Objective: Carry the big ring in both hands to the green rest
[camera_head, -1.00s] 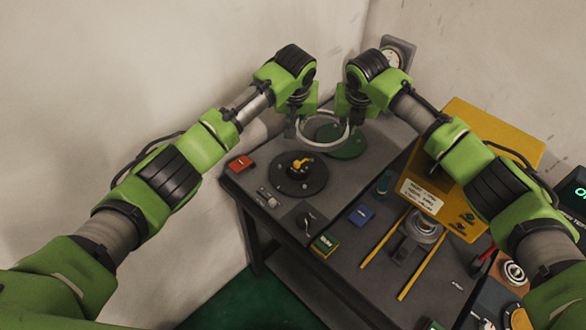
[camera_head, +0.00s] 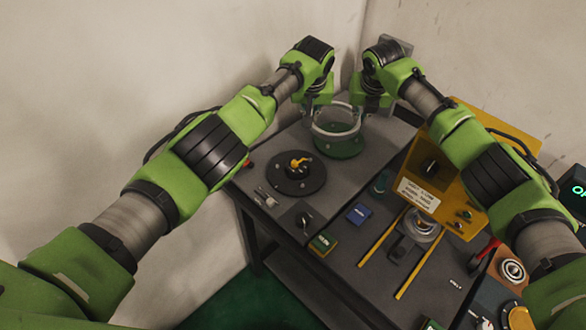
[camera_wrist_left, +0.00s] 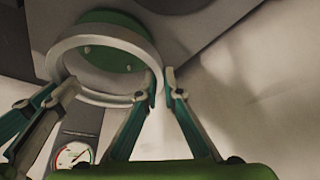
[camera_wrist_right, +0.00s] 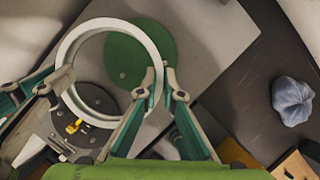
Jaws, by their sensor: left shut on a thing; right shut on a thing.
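The big ring (camera_head: 336,134) is a pale grey hoop, held between my two grippers. In the head view it overlaps the green rest (camera_head: 340,152), a round green disc at the back of the table. It appears raised above the disc. My left gripper (camera_head: 311,108) is shut on the ring's left side, and my right gripper (camera_head: 366,110) is shut on its right side. The left wrist view shows the ring (camera_wrist_left: 105,97) with the green disc (camera_wrist_left: 110,50) behind it. In the right wrist view the ring (camera_wrist_right: 70,50) only partly overlaps the disc (camera_wrist_right: 125,60).
A dark round fixture with a yellow knob (camera_head: 297,178) stands in front of the rest. A yellow control box (camera_head: 432,172) is to the right. A blue block (camera_head: 360,213) lies nearer. Walls stand close behind the table. A crumpled blue-grey thing (camera_wrist_right: 293,100) shows in the right wrist view.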

